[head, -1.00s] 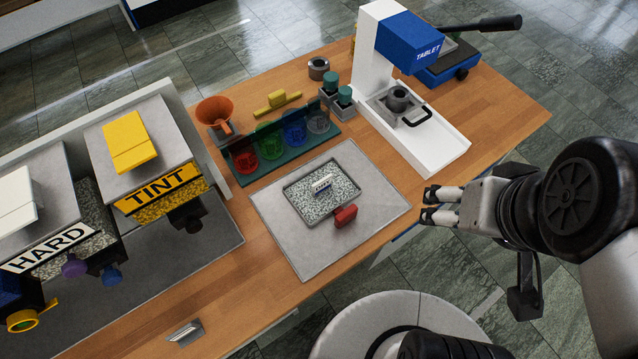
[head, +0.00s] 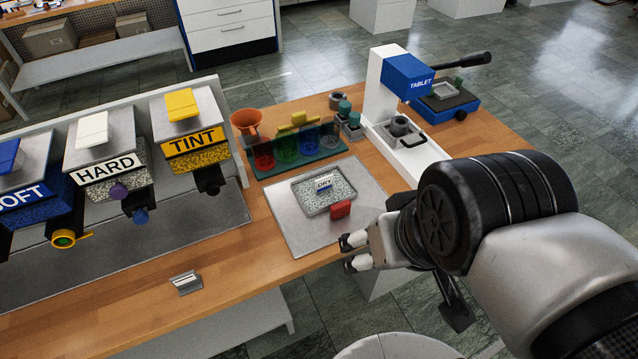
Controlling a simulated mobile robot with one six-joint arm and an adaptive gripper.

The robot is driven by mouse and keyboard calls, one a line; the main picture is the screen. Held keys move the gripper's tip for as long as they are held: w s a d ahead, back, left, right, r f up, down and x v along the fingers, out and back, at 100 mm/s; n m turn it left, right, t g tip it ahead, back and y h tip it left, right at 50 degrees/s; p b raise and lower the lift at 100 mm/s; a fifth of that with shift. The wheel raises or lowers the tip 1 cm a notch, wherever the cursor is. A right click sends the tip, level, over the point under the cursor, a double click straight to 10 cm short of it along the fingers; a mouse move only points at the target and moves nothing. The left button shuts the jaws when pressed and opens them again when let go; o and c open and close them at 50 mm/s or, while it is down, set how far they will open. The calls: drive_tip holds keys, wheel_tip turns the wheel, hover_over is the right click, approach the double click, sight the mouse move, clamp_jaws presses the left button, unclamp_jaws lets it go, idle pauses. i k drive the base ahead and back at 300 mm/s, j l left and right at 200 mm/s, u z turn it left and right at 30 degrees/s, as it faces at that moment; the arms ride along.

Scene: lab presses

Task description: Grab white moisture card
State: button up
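A small white card with dark lettering and a blue lower edge (head: 323,183) stands in a shallow grey tray (head: 302,208) filled with speckled granules. The lettering looks like "DRY". A red block (head: 341,210) sits at the tray's front right. My gripper (head: 350,252) is in front of and below the tray in the head view, near the table's front edge. Its two fingertips are apart with nothing between them. It is clear of the card.
The tray rests on a grey mat (head: 285,228). Behind it are coloured cups in a green rack (head: 266,171) and an orange funnel (head: 246,122). The TABLET press (head: 401,80) stands right, labelled hoppers (head: 192,140) left. A small metal holder (head: 186,283) lies at front left.

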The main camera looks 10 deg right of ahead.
sight(326, 182)
drive_tip(key=i+l+u, duration=0.2)
drive_tip(key=u, duration=0.15)
drive_tip(key=i+l+u, duration=0.5)
drive_tip(key=u, duration=0.2)
drive_tip(key=l, duration=0.1)
